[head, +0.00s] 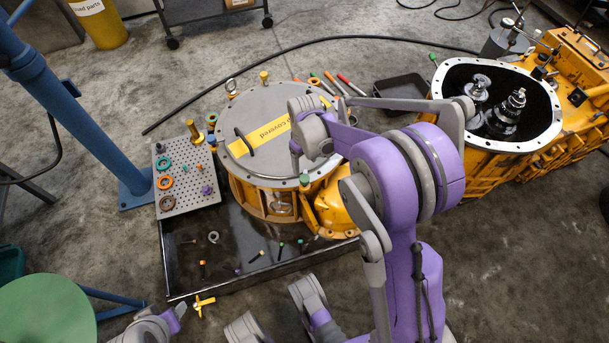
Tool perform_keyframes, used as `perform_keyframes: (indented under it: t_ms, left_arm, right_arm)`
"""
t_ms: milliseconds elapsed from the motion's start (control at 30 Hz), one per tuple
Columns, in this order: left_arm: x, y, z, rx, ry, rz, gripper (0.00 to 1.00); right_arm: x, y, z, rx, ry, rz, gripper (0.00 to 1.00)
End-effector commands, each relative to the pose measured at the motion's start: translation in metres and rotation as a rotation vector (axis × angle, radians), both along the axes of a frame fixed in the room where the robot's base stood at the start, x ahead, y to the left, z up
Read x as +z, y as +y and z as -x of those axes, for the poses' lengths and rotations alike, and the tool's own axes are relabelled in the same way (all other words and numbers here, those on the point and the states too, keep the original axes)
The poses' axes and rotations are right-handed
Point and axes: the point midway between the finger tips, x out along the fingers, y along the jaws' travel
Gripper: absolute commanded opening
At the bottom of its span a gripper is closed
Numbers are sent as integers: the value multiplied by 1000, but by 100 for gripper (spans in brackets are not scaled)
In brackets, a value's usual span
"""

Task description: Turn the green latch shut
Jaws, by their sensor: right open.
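A small green-topped part (304,179), which looks like the green latch, stands at the front rim of the round yellow housing (245,190). Its exact turn is too small to tell. My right gripper (297,158) is open above the housing lid, just behind and above the green part. I cannot tell whether it touches anything; my purple arm hides the lid's right side. My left gripper (178,312) shows partly at the bottom left, near a yellow T-shaped piece (202,304). Its jaws are not clear.
A black tray (225,278) under the housing holds loose bolts. A perforated plate (190,205) with coloured rings stands left of it. An open yellow gearbox casing (478,150) stands at right. A blue post (75,115) is at left. A hose (300,45) crosses the floor.

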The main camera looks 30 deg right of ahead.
Motion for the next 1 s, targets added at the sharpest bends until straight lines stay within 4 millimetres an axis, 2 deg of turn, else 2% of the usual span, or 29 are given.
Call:
perform_keyframes:
  t_ms: [33, 200, 400, 567, 833, 1000]
  left_arm:
    - [-6, 0, -1, 0, 2, 0, 50]
    - [-17, 0, -3, 0, 4, 0, 50]
    - [-24, 0, -4, 0, 5, 0, 50]
    - [-26, 0, -4, 0, 6, 0, 50]
    - [-26, 0, -4, 0, 6, 0, 50]
    - [-26, 0, -4, 0, 6, 0, 50]
  right_arm:
    - [-14, 0, -1, 0, 1, 0, 72]
    - [-47, 0, -1, 0, 0, 0, 72]
    - [-73, 1, 0, 0, 0, 0, 72]
    - [-81, 0, 0, 0, -1, 0, 72]
    - [-82, 1, 0, 0, -1, 0, 72]
    - [-82, 1, 0, 0, -1, 0, 41]
